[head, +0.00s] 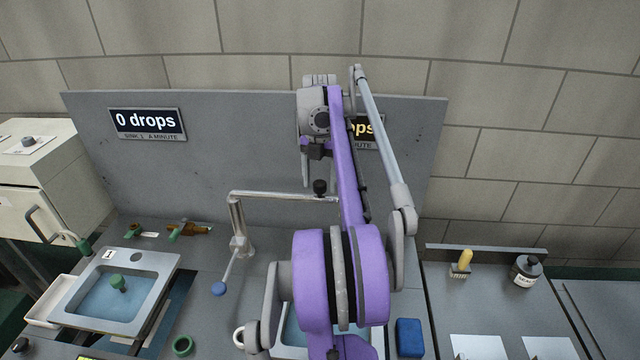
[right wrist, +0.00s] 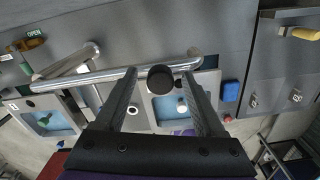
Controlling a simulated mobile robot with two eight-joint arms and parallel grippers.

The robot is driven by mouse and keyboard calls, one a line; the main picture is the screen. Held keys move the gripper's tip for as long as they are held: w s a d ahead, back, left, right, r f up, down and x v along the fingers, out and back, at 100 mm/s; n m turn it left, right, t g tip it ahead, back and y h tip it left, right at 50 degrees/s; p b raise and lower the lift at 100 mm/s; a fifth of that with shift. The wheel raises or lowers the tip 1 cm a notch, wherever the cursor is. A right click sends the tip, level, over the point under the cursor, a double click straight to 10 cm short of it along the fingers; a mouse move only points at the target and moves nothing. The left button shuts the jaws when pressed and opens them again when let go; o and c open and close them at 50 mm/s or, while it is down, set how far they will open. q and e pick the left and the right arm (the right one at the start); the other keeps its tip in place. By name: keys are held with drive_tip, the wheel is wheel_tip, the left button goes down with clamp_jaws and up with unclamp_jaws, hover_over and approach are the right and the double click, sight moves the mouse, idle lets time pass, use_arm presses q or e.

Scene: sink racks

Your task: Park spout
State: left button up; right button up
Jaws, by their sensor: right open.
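The metal spout (head: 275,195) rises from its tap base (head: 239,243) and runs level to the right, toward the right-hand sink. A black knob (head: 320,187) stands on the spout near its outer end. My right gripper (head: 318,178) is open above the knob, and my purple arm hides part of this area. In the right wrist view the spout (right wrist: 110,76) crosses the picture, and the knob (right wrist: 160,78) appears between the two open fingers. I cannot tell whether they touch it. My left gripper is not in view.
The left sink (head: 110,316) holds blue water and a green plug (head: 118,283). The right sink (right wrist: 163,116) is mostly behind my arm in the head view. A blue-tipped lever (head: 220,288) juts from the tap. A grey panel (head: 250,140) stands behind. A blue sponge (head: 409,337) lies right.

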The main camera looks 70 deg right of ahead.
wheel_tip(320, 180, up, 9)
drive_tip(key=shift+r+p, duration=0.2)
drive_tip(key=shift+p, duration=0.2)
drive_tip(key=shift+w, duration=0.15)
drive_tip(key=w+a+f+m+h, duration=0.1)
drive_tip(key=w+a+f+m, duration=0.3)
drive_tip(key=w+a, duration=0.65)
drive_tip(key=w+a+f+m+t, duration=0.1)
drive_tip(key=a+f+m, duration=0.3)
drive_tip(key=a, duration=0.8)
drive_tip(key=w+a+f+m+t, duration=0.1)
drive_tip(key=a+f+m+t, duration=0.2)
drive_tip(key=a+f+m, duration=0.2)
drive_tip(key=a+f, duration=0.3)
drive_tip(key=a, duration=0.4)
drive_tip(key=shift+w+a+f, duration=0.15)
drive_tip(key=shift+w, duration=0.1)
drive_tip(key=s+a+f+m, duration=0.1)
drive_tip(key=a+f, duration=0.2)
drive_tip(key=s+a+f+m+t, duration=0.1)
drive_tip(key=s+a+f+m, duration=0.1)
drive_tip(key=a+f, duration=0.1)
drive_tip(key=s+a+f+m+t+y, duration=0.1)
drive_tip(key=s+a+f+m, duration=0.1)
drive_tip(key=a, duration=0.3)
drive_tip(key=shift+s+a+f, duration=0.1)
drive_tip(key=shift+f, duration=0.6)
drive_tip(key=shift+c, duration=0.2)
